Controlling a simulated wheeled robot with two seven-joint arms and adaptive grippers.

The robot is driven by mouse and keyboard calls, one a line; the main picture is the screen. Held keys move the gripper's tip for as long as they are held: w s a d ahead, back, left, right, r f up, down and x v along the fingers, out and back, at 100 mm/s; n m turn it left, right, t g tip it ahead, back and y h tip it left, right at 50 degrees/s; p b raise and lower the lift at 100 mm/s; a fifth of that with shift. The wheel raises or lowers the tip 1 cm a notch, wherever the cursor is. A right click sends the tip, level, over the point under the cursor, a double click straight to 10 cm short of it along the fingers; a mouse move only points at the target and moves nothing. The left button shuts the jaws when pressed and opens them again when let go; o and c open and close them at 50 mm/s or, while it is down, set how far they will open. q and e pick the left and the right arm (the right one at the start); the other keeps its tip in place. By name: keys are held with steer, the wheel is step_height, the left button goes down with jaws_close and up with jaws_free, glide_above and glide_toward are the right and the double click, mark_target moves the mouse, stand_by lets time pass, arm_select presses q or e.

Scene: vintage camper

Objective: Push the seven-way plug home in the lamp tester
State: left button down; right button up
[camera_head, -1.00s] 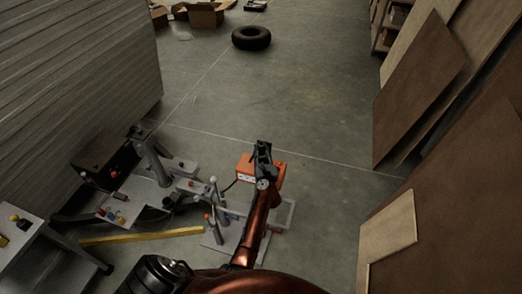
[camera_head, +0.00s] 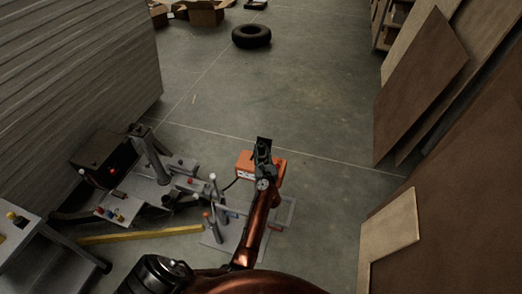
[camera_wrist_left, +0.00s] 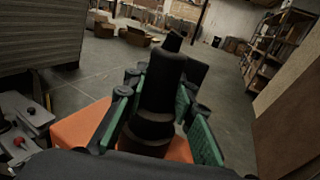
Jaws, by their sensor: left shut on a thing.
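The orange box that looks like the lamp tester (camera_head: 243,165) stands low among the grey frames in the head view. Its orange top (camera_wrist_left: 80,125) also shows beneath the gripper in the left wrist view. My left gripper (camera_head: 263,152) is over the box's right part. In the left wrist view, its green-padded fingers (camera_wrist_left: 158,95) are shut on a black round plug (camera_wrist_left: 158,85). A dark upright piece stands just beyond the plug. The gripper hides the plug's mating end, so I cannot tell how deep it sits. My right gripper is out of view.
A grey bench with posts and coloured knobs (camera_head: 140,192) stands to the left. A yellow bar (camera_head: 140,235) lies in front of it. Brown boards (camera_head: 420,85) lean at the right. The floor beyond is clear up to a tyre (camera_head: 251,36).

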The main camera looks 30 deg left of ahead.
arm_select(q)
steer(key=shift+f+b, duration=0.5)
steer(key=shift+f, duration=0.1)
steer(key=c, duration=1.5)
jaws_free()
steer(key=shift+c, duration=0.2)
step_height(320, 180, up, 10)
